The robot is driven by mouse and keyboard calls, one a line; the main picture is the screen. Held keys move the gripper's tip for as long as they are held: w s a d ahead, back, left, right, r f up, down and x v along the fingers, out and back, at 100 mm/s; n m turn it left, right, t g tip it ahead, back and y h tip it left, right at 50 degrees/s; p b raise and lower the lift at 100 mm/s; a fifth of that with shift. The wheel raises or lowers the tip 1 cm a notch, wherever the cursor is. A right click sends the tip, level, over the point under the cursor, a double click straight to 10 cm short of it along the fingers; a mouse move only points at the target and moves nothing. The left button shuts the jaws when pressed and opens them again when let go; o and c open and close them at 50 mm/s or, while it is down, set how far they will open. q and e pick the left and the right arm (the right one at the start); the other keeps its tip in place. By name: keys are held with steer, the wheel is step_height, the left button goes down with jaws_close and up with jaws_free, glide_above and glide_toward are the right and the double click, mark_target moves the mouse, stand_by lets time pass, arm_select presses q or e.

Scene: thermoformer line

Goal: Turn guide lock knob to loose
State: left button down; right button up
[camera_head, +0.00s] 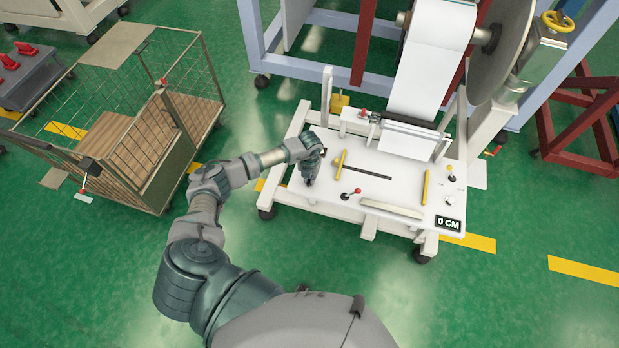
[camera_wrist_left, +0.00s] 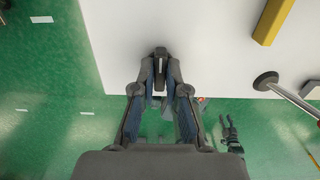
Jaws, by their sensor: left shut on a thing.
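The white guide table (camera_head: 385,168) stands in the middle of the head view. My left gripper (camera_head: 309,172) is over its left part. In the left wrist view my left gripper (camera_wrist_left: 160,84) is shut around a small dark upright knob (camera_wrist_left: 160,56) at the edge of the white top. The fingers and hand hide most of this knob in the head view, and its turn angle and any lock marking cannot be read. A lever with a red ball (camera_head: 357,190) stands to the right of the gripper.
Yellow bars (camera_head: 340,163) (camera_head: 425,187), a black slot (camera_head: 368,172) and a "0 CM" display (camera_head: 448,223) are on the table. The film roll (camera_head: 440,25) stands behind. A mesh cart (camera_head: 150,150) stands left. Green floor is free in front.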

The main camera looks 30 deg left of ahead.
arm_select(q)
steer(key=shift+w+r, duration=0.25)
steer(key=shift+w, duration=0.05)
steer(key=c, duration=1.2)
jaws_free()
steer(key=shift+c, duration=0.2)
steer(key=shift+o, duration=0.2)
steer(key=shift+f, duration=0.2)
steer(key=shift+s, duration=0.1)
steer(key=shift+a, duration=0.1)
step_height(320, 180, up, 12)
steer(key=shift+f, duration=0.1)
